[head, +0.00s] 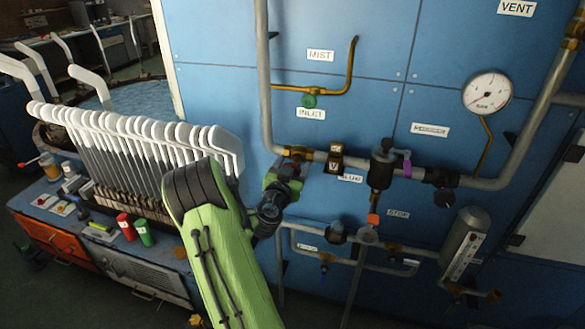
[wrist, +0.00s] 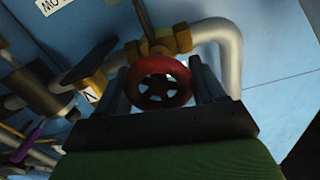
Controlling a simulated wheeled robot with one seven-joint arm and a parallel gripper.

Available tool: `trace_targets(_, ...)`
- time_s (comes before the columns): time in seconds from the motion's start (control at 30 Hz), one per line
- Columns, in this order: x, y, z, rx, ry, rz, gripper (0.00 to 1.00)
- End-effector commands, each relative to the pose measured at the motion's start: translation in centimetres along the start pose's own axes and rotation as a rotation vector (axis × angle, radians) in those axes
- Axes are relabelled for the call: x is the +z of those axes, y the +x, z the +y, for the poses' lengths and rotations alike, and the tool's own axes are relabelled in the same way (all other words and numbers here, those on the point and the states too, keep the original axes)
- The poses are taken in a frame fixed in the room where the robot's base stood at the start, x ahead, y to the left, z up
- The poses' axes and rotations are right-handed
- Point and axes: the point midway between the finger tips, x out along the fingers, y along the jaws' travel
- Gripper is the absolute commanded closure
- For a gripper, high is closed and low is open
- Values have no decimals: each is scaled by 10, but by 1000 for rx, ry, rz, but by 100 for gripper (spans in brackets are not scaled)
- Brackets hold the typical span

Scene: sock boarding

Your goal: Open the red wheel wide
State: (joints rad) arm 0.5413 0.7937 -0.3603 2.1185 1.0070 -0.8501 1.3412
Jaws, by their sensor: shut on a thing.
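The red wheel (wrist: 158,84) is a small spoked handwheel on a brass valve (wrist: 160,42), seen face-on in the wrist view. My gripper (wrist: 158,92) has its two dark fingers on either side of the wheel, and it is shut on the wheel's rim. In the head view my gripper (head: 284,178) is at the left end of the horizontal grey pipe, just under the brass valve body (head: 296,152). My wrist and fingers hide the red wheel there.
A grey pipe (head: 263,80) rises left of the valve on the blue panel. A rack of white sock boards (head: 150,130) stands at the left.

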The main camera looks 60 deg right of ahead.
Motion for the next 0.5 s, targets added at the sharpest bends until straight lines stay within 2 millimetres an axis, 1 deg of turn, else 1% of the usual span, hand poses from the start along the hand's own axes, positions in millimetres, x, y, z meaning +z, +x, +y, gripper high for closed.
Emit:
trace_targets(0.17,1,0,-1,-1,-108,1,61)
trace_targets(0.5,1,0,-4,-2,-419,2,61)
